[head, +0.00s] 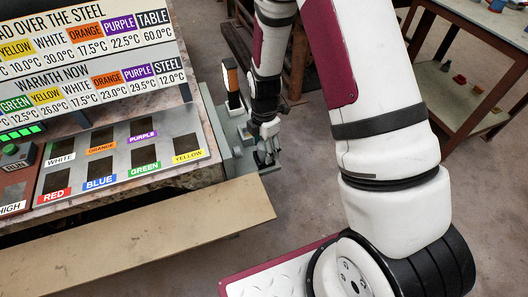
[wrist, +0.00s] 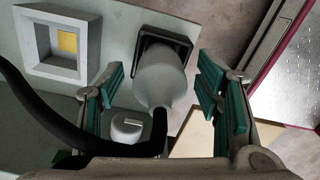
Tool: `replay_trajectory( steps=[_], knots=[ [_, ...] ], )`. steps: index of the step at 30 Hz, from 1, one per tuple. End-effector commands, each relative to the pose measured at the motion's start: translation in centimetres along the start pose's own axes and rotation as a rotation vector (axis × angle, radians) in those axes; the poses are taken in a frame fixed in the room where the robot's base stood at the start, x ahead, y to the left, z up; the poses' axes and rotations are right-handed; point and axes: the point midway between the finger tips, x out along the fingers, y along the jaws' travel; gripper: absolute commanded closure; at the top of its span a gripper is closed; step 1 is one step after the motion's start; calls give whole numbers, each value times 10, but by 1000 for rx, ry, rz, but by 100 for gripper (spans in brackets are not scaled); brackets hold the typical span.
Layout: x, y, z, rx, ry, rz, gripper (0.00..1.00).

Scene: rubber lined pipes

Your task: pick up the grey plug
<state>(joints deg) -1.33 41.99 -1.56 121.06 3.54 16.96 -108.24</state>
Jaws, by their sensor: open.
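The grey plug (wrist: 160,78) is a pale grey tapered body in the middle of the wrist view, with a black cable at its near end. Its far end meets a square black frame (wrist: 148,42); I cannot tell how deep it sits. My gripper (wrist: 162,80) is open, with one green-padded finger on each side of the plug. Gaps show between the pads and the plug. In the head view my gripper (head: 267,153) is low over the grey shelf at the bench's right end, and the plug cannot be made out there.
A grey square box with a yellow patch (wrist: 67,41) stands left of the plug. A small pale round piece with a slot (wrist: 127,124) is beside it. The black cable (wrist: 40,118) curves across the lower left. An orange-and-black upright device (head: 231,80) stands behind my gripper.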

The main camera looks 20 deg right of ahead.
Motion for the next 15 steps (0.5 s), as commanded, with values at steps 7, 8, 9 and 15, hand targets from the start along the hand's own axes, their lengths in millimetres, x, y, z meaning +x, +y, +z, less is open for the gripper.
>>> replay_trajectory(
  steps=[7, 8, 9, 15],
  knots=[
    [0, 0, 0, 0, 0, 0, 84],
    [0, 0, 0, 0, 0, 0, 91],
    [0, 0, 0, 0, 0, 0, 97],
    [0, 0, 0, 0, 0, 0, 97]
  ],
)
